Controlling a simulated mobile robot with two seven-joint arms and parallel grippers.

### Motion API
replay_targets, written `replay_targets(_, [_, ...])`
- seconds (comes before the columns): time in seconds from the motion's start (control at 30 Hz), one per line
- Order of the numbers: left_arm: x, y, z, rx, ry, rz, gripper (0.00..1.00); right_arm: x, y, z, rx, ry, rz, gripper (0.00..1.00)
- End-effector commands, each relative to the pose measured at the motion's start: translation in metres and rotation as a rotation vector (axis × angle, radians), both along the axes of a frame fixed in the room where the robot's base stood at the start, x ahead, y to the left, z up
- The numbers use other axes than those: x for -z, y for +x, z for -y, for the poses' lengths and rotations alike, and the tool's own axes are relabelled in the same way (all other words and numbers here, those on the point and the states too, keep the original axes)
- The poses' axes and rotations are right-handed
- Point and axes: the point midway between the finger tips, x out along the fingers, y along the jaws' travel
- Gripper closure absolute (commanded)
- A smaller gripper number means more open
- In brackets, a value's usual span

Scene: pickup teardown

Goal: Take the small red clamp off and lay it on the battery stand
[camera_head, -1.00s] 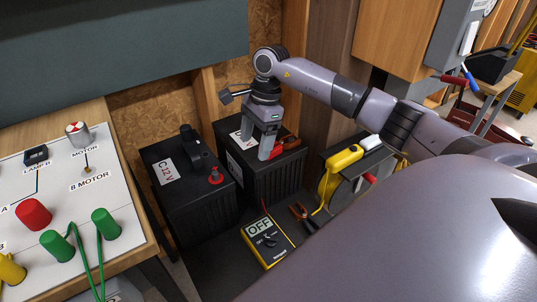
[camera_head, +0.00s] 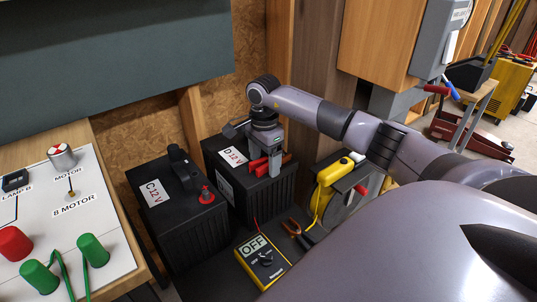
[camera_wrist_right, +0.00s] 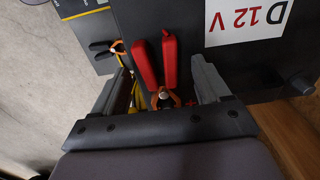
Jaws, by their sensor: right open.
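The small red clamp (camera_wrist_right: 169,62) is at the plus terminal of battery D (camera_wrist_right: 262,62). Its two red handles and orange jaws show in the right wrist view, and part of it shows in the head view (camera_head: 261,167). My right gripper (camera_head: 266,162) is open above battery D. In the right wrist view its fingers (camera_wrist_right: 164,80) are spread on both sides of the clamp, with gaps visible. The dark battery stand (camera_head: 215,264) bears the batteries and the multimeter. My left gripper is not in view.
Battery C (camera_head: 180,222) stands left of battery D. A yellow multimeter (camera_head: 262,262) and another clamp (camera_head: 297,233) lie in front. A yellow-handled device (camera_head: 335,172) is at right. A panel with knobs (camera_head: 105,225) is at left. Little bare stand shows.

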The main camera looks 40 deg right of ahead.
Motion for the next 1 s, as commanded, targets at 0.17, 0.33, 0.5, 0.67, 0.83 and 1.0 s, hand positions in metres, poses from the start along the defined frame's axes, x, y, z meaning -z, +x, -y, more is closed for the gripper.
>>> replay_targets(0.17, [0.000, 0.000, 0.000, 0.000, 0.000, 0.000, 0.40, 0.000, 0.000, 0.000, 0.000, 0.000, 0.000, 0.51])
replay_targets(0.33, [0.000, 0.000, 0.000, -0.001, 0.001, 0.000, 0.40, -0.001, 0.000, 0.000, 0.000, 0.000, 0.000, 0.86])
replay_targets(0.5, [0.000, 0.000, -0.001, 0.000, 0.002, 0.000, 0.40, -0.001, 0.000, 0.000, 0.000, 0.001, 0.001, 0.86])
replay_targets(0.67, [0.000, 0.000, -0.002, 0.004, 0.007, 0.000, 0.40, -0.006, 0.001, 0.000, 0.000, 0.000, 0.002, 0.86])
replay_targets(0.83, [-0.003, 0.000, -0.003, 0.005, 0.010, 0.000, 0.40, -0.025, 0.001, 0.000, 0.001, -0.001, 0.005, 0.86])
replay_targets(1.0, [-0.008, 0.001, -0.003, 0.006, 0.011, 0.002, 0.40, -0.063, 0.001, 0.001, 0.001, -0.002, 0.007, 0.86])
